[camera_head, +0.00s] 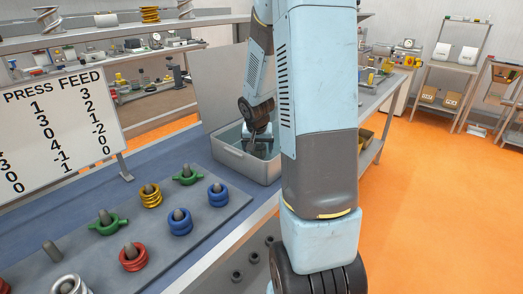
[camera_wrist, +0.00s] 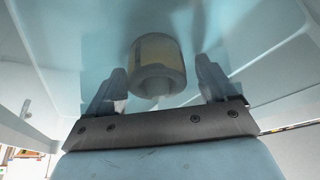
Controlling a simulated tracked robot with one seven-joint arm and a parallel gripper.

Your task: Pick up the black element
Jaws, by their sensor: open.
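A short hollow cylindrical element (camera_wrist: 155,50) lies in the light-coloured bin in the wrist view. It looks grey with a tan band, and I cannot tell that it is black. My gripper (camera_wrist: 161,75) is open, with one finger to each side of the element. Gaps show between the fingers and the element, and nothing is held. In the head view my gripper reaches down into the grey bin (camera_head: 236,160), where its fingertips and the element are hard to make out.
The orange floor (camera_head: 440,200) to the right is clear.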

